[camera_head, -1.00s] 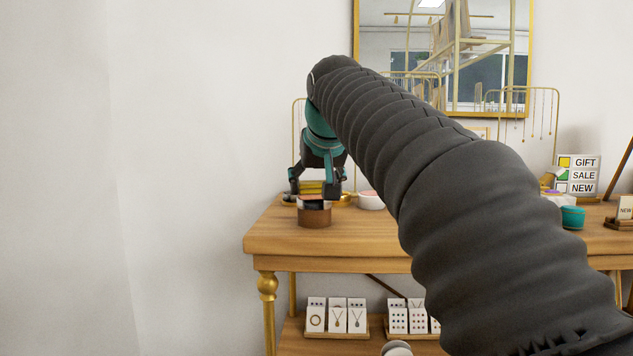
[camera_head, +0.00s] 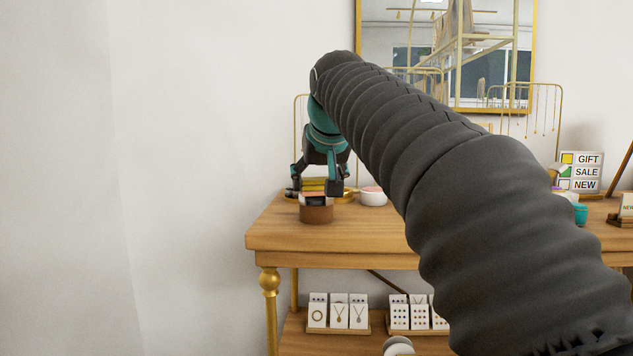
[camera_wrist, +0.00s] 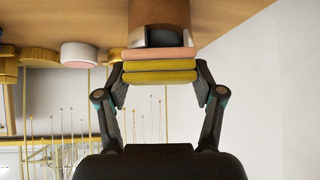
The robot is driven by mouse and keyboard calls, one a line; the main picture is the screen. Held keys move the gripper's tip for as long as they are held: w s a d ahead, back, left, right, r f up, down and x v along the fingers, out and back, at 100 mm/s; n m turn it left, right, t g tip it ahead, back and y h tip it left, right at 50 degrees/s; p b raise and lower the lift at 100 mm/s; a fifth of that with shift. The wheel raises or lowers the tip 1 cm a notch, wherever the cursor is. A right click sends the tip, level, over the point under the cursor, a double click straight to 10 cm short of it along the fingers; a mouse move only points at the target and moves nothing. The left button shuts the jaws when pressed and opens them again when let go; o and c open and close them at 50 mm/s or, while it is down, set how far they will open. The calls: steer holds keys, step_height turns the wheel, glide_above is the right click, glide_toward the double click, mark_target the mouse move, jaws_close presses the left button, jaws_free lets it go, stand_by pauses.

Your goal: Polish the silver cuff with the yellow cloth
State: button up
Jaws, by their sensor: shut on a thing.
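My gripper (camera_head: 315,191) is shut on the yellow cloth (camera_head: 313,184), a folded flat stack gripped at its two sides. In the wrist view, the yellow cloth (camera_wrist: 160,73) lies between the fingertips (camera_wrist: 160,78), with a pinkish layer (camera_wrist: 160,53) along its stand-facing side. Right beside that layer is the silver cuff (camera_wrist: 139,38), a dark-and-silver curved band on a round brown stand (camera_wrist: 158,12). The stand (camera_head: 316,214) is near the table's left end. Whether the cloth touches the cuff I cannot tell.
The wooden table (camera_head: 350,238) also holds a white round pot (camera_head: 373,197) just right of my gripper and gold jewellery stands (camera_head: 297,120) behind. A sign (camera_head: 582,172) and a teal pot (camera_head: 580,214) stand farther right. Boxed jewellery (camera_head: 338,312) sits on the lower shelf.

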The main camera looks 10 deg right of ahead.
steer(key=shift+s+f, duration=0.1)
steer(key=shift+s, duration=0.2)
steer(key=shift+w+d+p, duration=0.1)
steer(key=shift+w+p, duration=0.7)
steer(key=shift+w, duration=0.65)
steer(key=shift+s, duration=0.15)
steer(key=shift+s+b, duration=0.6)
steer(key=shift+s, duration=0.7)
